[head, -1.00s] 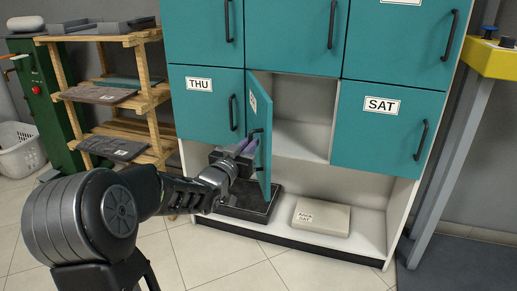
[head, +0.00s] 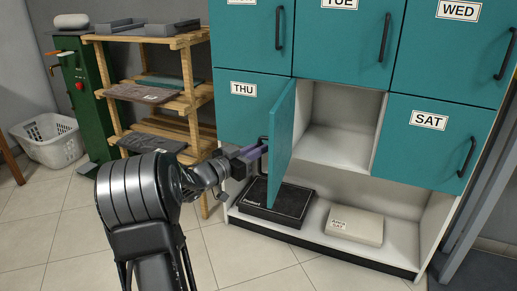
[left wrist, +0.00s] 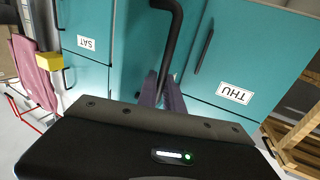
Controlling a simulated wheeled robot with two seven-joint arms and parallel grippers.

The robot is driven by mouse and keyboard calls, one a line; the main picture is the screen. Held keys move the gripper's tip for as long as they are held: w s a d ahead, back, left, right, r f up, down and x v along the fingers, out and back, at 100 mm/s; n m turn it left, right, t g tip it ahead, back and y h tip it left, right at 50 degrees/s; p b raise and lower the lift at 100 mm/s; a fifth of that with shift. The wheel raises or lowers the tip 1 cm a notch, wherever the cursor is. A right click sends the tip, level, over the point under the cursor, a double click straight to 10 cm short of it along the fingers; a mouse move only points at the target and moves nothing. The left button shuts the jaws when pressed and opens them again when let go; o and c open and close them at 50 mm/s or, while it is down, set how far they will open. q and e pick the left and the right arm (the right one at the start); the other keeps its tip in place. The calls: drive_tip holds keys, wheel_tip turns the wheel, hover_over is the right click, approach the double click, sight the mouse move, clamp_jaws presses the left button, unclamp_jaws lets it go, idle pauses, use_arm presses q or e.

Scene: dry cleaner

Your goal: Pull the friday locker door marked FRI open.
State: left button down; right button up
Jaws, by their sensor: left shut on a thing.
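The teal FRI locker door (head: 283,130), between the THU and SAT doors, stands swung well out from its compartment. Its inner side faces the head view, so its label is hidden there. My left gripper (head: 256,152) is at the door's outer face, shut on its black handle (head: 263,141). In the left wrist view the gripper fingers (left wrist: 161,92) close on the dark handle (left wrist: 172,35). The open compartment (head: 340,128) shows white and empty. My right gripper is not in view.
The THU door (head: 240,105) and SAT door (head: 432,140) are closed on either side. A black box (head: 275,202) and a pale box (head: 354,225) lie on the bottom shelf. A wooden rack (head: 188,75) stands left of the lockers. The floor in front is clear.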

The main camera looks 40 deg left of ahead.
use_arm(q)
drive_tip(key=shift+w+r, duration=0.1)
drive_tip(key=c, duration=1.5)
unclamp_jaws()
drive_tip(key=shift+w+d, duration=0.1)
drive_tip(key=s+p, duration=0.1)
drive_tip(key=s, duration=0.7)
drive_tip(key=shift+p, duration=0.35)
drive_tip(key=shift+a+f, duration=0.2)
